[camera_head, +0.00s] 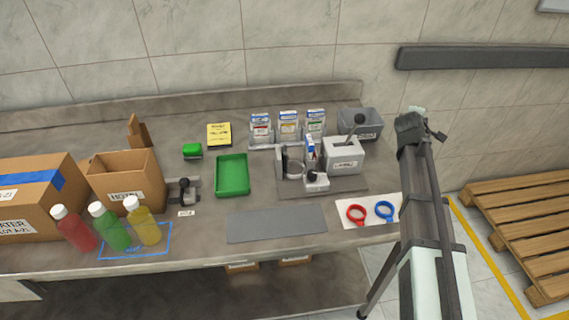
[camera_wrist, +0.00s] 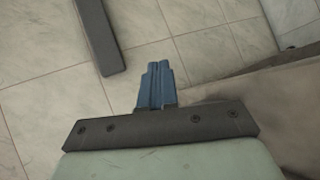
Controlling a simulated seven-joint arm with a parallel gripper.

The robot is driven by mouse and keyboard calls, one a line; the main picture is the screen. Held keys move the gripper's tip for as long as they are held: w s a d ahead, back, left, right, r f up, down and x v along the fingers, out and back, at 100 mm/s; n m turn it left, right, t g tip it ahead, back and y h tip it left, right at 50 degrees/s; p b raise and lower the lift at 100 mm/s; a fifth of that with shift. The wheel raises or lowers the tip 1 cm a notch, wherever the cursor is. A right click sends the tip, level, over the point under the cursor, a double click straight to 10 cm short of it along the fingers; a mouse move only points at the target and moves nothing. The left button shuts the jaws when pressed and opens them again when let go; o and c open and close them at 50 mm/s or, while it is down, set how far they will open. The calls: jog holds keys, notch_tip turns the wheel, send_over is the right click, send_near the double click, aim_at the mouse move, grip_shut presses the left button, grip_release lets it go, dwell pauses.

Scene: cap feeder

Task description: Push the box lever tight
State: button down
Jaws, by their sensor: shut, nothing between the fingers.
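A small grey fixture with a black lever (camera_head: 184,184) stands on the bench just right of the open brown box (camera_head: 125,180). A small white label (camera_head: 186,213) lies in front of it; its print is too small to read. Whether the lever presses against anything is too small to tell. My gripper (camera_wrist: 157,84) is shut and empty, its blue fingers together in the wrist view, with wall tiles behind them. In the head view my arm rises at the right, beyond the bench's right end and far from the lever. The fingertips are hard to make out there.
A green tray (camera_head: 232,177), a grey mat (camera_head: 277,223) and several coloured bottles (camera_head: 112,228) sit on the bench. A white labelled unit (camera_head: 343,156) with its own black-knobbed lever stands right of centre. Red and blue rings (camera_head: 370,212) lie at the front right.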

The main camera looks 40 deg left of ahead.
jog(key=s+a+r+t+y, duration=0.15)
jog(key=s+a+r, duration=0.25)
jog(key=a+r, duration=0.4)
jog(key=s+a+r+y, duration=0.2)
jog(key=s+a+r, duration=0.3)
jog(key=a, duration=0.5)
jog(key=m+g+y, duration=0.3)
jog(key=m+g, duration=0.4)
jog(key=g, duration=1)
send_over(186, 189)
jog(key=w+d, duration=0.4)
jog(key=w, duration=0.1)
notch_tip(186, 189, down, 17)
jog(key=shift+s+a+t+h, duration=0.25)
jog(key=shift+s+a, duration=0.5)
jog(key=shift+s, duration=0.2)
